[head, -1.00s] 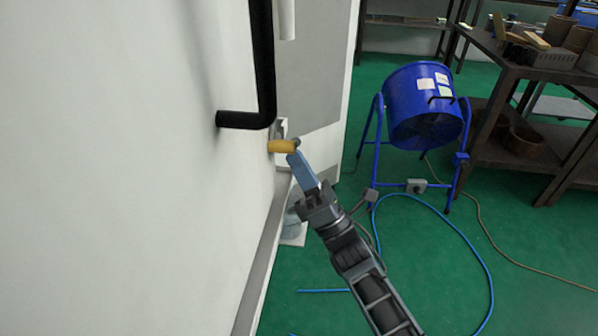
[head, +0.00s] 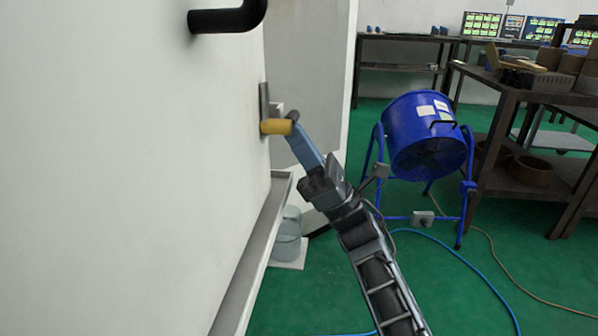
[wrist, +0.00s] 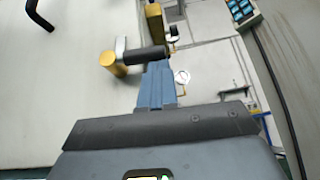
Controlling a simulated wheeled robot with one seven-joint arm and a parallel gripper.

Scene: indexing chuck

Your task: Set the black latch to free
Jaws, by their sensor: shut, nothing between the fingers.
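The black latch shows in the wrist view as a short black grip (wrist: 146,54) lying roughly level, with a yellow round piece (wrist: 112,64) and a grey metal part at its left end. In the head view a yellow cylinder (head: 276,127) stands out from the white wall panel, with a dark end by my fingertips. My gripper (head: 291,128) is shut and empty. In the wrist view its blue fingers (wrist: 157,84) reach up to the right part of the black grip. I cannot tell whether they touch it. Any free marking is not readable.
A second yellow handle (wrist: 154,22) stands upright just beyond the grip. A black bar handle (head: 228,19) juts from the panel above. A grey ledge (head: 252,250) runs along the panel's foot. A blue drum fan (head: 427,135) and dark shelves stand right; green floor lies between.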

